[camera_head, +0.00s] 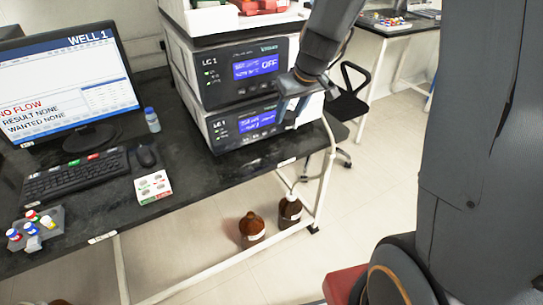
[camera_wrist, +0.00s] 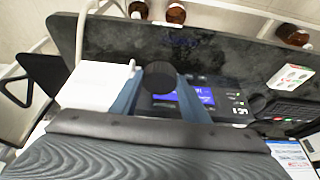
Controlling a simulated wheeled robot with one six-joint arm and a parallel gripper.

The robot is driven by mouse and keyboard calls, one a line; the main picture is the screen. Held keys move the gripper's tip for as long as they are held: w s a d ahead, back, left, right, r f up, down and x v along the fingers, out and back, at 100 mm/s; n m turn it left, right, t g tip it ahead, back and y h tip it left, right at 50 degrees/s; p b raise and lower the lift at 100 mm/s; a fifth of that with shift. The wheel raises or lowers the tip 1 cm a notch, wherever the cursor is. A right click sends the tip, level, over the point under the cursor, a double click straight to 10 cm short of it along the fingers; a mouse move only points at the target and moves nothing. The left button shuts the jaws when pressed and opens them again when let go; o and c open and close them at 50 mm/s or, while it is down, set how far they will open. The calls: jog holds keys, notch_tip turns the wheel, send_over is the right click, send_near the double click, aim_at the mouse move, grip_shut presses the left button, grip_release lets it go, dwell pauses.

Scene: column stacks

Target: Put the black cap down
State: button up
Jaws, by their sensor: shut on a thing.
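My gripper (camera_wrist: 157,92) is shut on the black cap (camera_wrist: 158,76), a round dark disc seen between its two blue fingertips in the wrist view. In the head view my gripper (camera_head: 292,108) is in front of the right end of the stacked LC units, above the bench's right end. I cannot make out the cap in the head view. In the wrist view the cap appears in front of the dark bench top (camera_wrist: 215,55), and I cannot tell how high above it.
The bench top (camera_head: 215,168) is clear in front of the LC units (camera_head: 238,128). A small bottle (camera_head: 152,120), mouse (camera_head: 146,157), keyboard (camera_head: 75,176), white card with buttons (camera_head: 153,187) and vial rack (camera_head: 36,228) stand left. Brown bottles (camera_head: 252,230) are on the floor.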

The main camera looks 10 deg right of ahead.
aim_at(287, 112)
jog(key=w+r+b, duration=0.1)
jog(key=b, duration=0.1)
jog(key=w+r+b, duration=0.1)
jog(key=b, duration=0.1)
jog(key=shift+a+r+b, duration=0.1)
jog(key=shift+r+b, duration=0.15)
jog(key=shift+b, duration=0.05)
jog(key=shift+d+r+m+b, duration=0.15)
jog(key=shift+r+b, duration=0.35)
jog(key=shift+b, duration=0.05)
jog(key=shift+d+r+m+b, duration=0.15)
jog(key=shift+r+b, duration=0.3)
jog(key=shift+b, duration=0.05)
notch_tip(287, 112, down, 14)
jog(key=shift+r+b, duration=0.25)
jog(key=shift+b, duration=0.05)
jog(key=shift+f+b, duration=0.55)
jog(key=shift+f, duration=1.5)
jog(key=shift+f, duration=0.2)
jog(key=o, duration=1)
jog(key=shift+r, duration=0.2)
